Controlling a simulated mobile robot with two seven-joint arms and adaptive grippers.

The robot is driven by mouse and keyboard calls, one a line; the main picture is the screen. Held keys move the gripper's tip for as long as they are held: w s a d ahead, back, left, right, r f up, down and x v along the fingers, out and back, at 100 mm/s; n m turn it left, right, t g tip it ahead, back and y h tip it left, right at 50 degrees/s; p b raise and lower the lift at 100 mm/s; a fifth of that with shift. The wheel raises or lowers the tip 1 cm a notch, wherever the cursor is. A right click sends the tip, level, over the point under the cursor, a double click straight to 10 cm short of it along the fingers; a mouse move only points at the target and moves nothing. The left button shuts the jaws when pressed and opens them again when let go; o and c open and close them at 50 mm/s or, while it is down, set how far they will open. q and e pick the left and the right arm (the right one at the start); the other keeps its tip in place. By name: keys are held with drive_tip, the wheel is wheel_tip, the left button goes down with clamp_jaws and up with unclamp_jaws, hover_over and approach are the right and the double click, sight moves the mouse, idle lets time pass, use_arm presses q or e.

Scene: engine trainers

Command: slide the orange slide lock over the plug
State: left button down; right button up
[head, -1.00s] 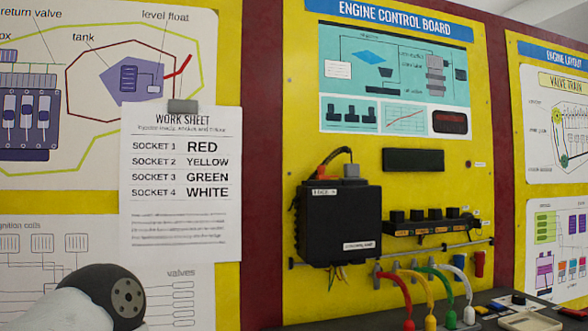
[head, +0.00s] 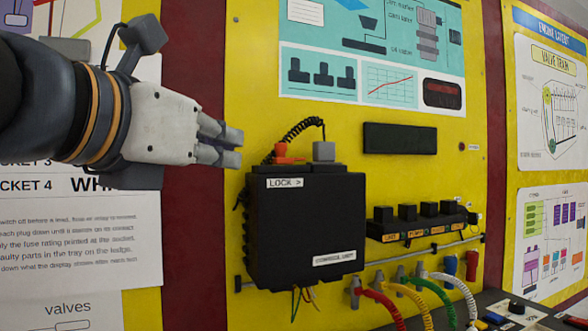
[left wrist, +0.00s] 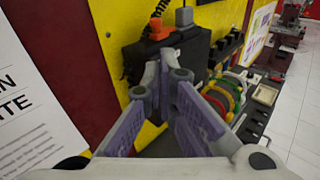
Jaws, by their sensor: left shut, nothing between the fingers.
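The orange slide lock (head: 288,152) sits on top of the black control unit (head: 305,225), left of the grey plug (head: 324,151). A gap shows between lock and plug. A coiled black cord arches above them. A "LOCK >" label below the lock points right. My left gripper (head: 238,147) is shut and empty, just left of the lock and apart from it in the head view. In the left wrist view the lock (left wrist: 158,30) and plug (left wrist: 184,17) show beyond my fingertips (left wrist: 166,75). My right gripper is not in view.
Right of the unit is a row of black sockets (head: 418,222). Below hang red, yellow, green and white cables (head: 445,280). A work sheet (head: 80,245) hangs at left. A ledge with parts (head: 510,315) is at lower right.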

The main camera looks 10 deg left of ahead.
use_arm(q)
drive_tip(key=r, duration=0.2)
approach(282, 146)
drive_tip(key=shift+n, duration=0.3)
drive_tip(key=x, duration=0.2)
drive_tip(key=b+x, duration=0.1)
drive_tip(key=x, duration=0.3)
drive_tip(key=shift+w+f+b, duration=0.1)
drive_tip(key=shift+f+b, duration=0.2)
drive_tip(key=shift+b, duration=0.05)
drive_tip(key=shift+w+r, duration=0.1)
drive_tip(key=shift+w, duration=0.15)
drive_tip(key=shift+d+r, duration=0.1)
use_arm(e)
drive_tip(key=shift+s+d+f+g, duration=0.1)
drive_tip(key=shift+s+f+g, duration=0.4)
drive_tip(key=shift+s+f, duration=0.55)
